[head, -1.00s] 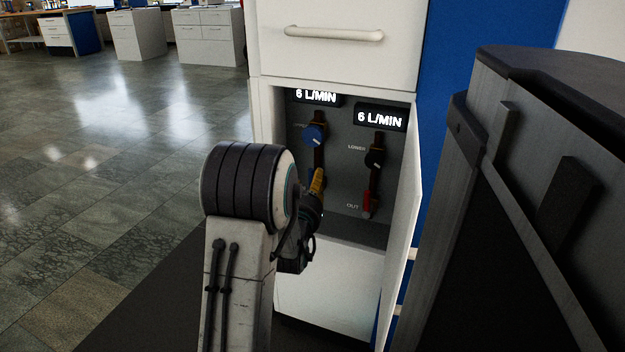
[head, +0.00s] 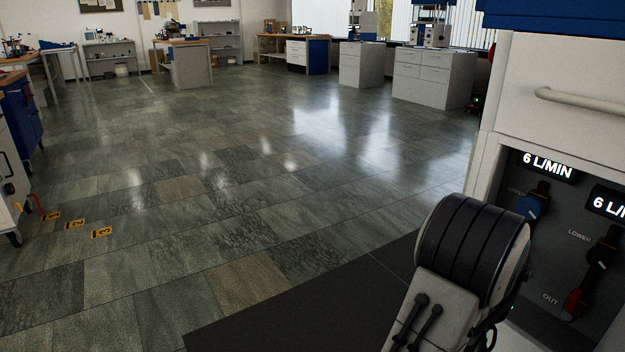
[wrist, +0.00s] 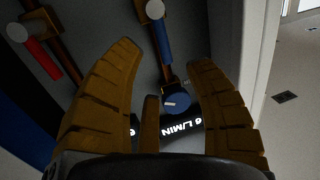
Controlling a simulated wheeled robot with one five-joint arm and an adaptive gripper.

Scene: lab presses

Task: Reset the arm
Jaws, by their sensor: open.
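My gripper (wrist: 164,58) is open in the wrist view, with its two ribbed yellow-brown fingers apart and nothing held between them. Beyond the fingers are a round blue knob (wrist: 178,103) and a blue lever (wrist: 163,42), inside the open cabinet recess. I cannot tell whether a finger touches either. In the head view my arm stands at the lower right in front of the recess and hides the gripper. The blue knob (head: 528,208) shows there, beside a black knob (head: 602,258) and a red lever (head: 574,304).
The white cabinet (head: 560,60) fills the right edge, with lit 6 L/MIN displays (head: 547,165) in its recess. A recess side wall (wrist: 225,40) stands close right of the fingers. The tiled floor (head: 230,190) is open to the left, with numbered yellow markers (head: 101,232).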

